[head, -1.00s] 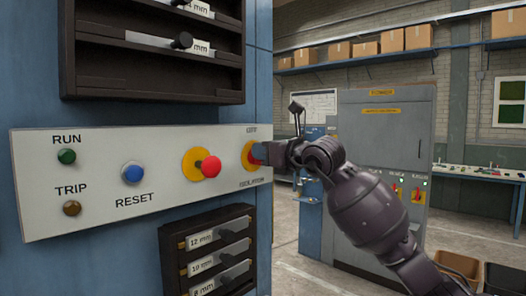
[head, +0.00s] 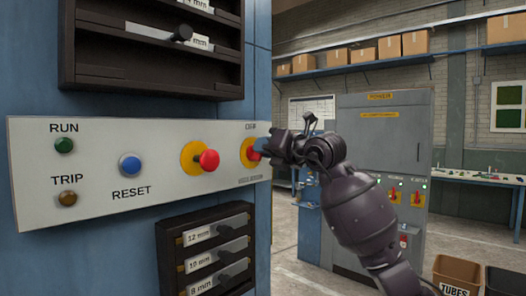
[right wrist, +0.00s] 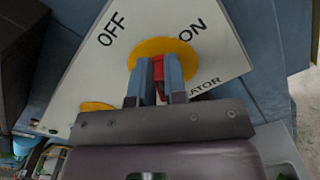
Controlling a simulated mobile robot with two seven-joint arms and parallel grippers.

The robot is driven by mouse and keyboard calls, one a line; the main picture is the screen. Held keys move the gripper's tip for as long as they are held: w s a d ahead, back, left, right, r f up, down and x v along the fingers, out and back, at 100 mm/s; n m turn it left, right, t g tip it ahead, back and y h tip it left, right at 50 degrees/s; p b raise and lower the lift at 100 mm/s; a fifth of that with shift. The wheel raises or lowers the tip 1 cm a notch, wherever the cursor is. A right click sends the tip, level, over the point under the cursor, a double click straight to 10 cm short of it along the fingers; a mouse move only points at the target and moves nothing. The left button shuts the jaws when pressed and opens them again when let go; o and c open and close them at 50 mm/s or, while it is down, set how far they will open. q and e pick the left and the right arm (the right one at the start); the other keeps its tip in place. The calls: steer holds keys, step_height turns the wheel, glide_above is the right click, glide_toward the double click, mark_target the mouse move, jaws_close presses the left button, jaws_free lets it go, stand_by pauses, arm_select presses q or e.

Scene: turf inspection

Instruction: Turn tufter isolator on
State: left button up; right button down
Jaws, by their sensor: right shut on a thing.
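The tufter isolator is a red rotary handle on a yellow disc (head: 246,151) at the right end of the pale control panel (head: 100,190). In the right wrist view its yellow disc (right wrist: 150,47) lies between the printed words OFF and ON. My right gripper (head: 262,147) is at the isolator, shut on its red handle (right wrist: 158,69). Its two fingers (right wrist: 158,82) stand on either side of the handle. They hide much of it, so I cannot tell its exact angle. My left gripper is not in view.
Left of the isolator are a red mushroom button (head: 209,160) on yellow, a blue RESET button (head: 130,165), a green RUN button (head: 64,146) and a brown TRIP button (head: 67,199). Dark racks (head: 166,250) sit above and below the panel. A grey cabinet (head: 385,145) stands behind my arm.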

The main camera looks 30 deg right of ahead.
steer(key=m, duration=0.2)
steer(key=m+p, duration=0.1)
steer(key=m, duration=0.1)
steer(key=shift+w+d+f+m, duration=0.1)
steer(key=shift+d+f+m, duration=0.1)
steer(key=shift+m, duration=0.1)
arm_select(q)
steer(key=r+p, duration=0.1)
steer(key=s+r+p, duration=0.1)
steer(key=p, duration=0.1)
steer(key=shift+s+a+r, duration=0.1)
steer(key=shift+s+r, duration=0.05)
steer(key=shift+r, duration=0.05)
arm_select(e)
steer(key=m, duration=0.4)
steer(key=f+m, duration=0.1)
steer(key=m, duration=0.1)
steer(key=shift+d+m, duration=0.2)
steer(key=shift+m, duration=0.1)
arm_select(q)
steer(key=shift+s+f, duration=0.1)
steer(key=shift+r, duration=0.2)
arm_select(e)
steer(key=c, duration=1.2)
jaws_free()
steer(key=shift+o, duration=0.2)
